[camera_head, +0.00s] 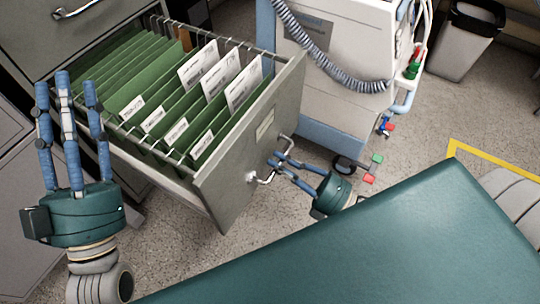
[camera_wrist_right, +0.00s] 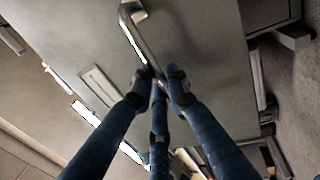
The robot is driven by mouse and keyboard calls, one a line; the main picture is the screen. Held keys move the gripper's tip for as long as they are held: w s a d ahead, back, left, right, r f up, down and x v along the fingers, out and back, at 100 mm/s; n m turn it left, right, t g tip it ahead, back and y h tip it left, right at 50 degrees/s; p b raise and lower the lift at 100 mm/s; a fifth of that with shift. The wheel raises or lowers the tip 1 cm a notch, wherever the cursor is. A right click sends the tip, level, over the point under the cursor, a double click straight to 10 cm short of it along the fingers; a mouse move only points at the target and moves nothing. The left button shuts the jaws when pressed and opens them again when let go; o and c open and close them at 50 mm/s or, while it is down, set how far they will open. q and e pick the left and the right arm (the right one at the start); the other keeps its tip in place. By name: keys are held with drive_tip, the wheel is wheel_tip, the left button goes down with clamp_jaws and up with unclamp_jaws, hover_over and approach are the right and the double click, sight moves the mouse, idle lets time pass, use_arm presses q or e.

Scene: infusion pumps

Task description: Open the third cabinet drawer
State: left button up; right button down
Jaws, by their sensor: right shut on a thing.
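A grey cabinet drawer (camera_head: 237,150) stands pulled well out of its cabinet in the head view, full of green hanging files with white labels. Its metal handle (camera_head: 262,178) is on the front panel. My right gripper (camera_head: 279,162) is shut on this handle. In the right wrist view the blue fingers (camera_wrist_right: 160,80) close around the handle bar (camera_wrist_right: 141,40), against the drawer front (camera_wrist_right: 205,45). My left gripper (camera_head: 67,85) is raised beside the drawer's left side, fingers spread and pointing up, holding nothing.
An upper drawer with a handle (camera_head: 73,12) is shut at the top left. A white medical machine (camera_head: 345,75) with a coiled hose stands close right of the drawer. A green padded surface (camera_head: 380,240) fills the front. A bin (camera_head: 463,42) stands at the back right.

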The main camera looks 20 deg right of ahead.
use_arm(q)
drive_tip(key=shift+w+f, duration=0.15)
drive_tip(key=shift+f, duration=0.15)
use_arm(e)
drive_tip(key=shift+s+d+f, duration=0.15)
drive_tip(key=shift+s+f, duration=0.1)
drive_tip(key=shift+s, duration=0.1)
drive_tip(key=c, duration=1.8)
unclamp_jaws()
drive_tip(key=shift+o, duration=0.2)
drive_tip(key=shift+r, duration=0.1)
drive_tip(key=v, duration=1.2)
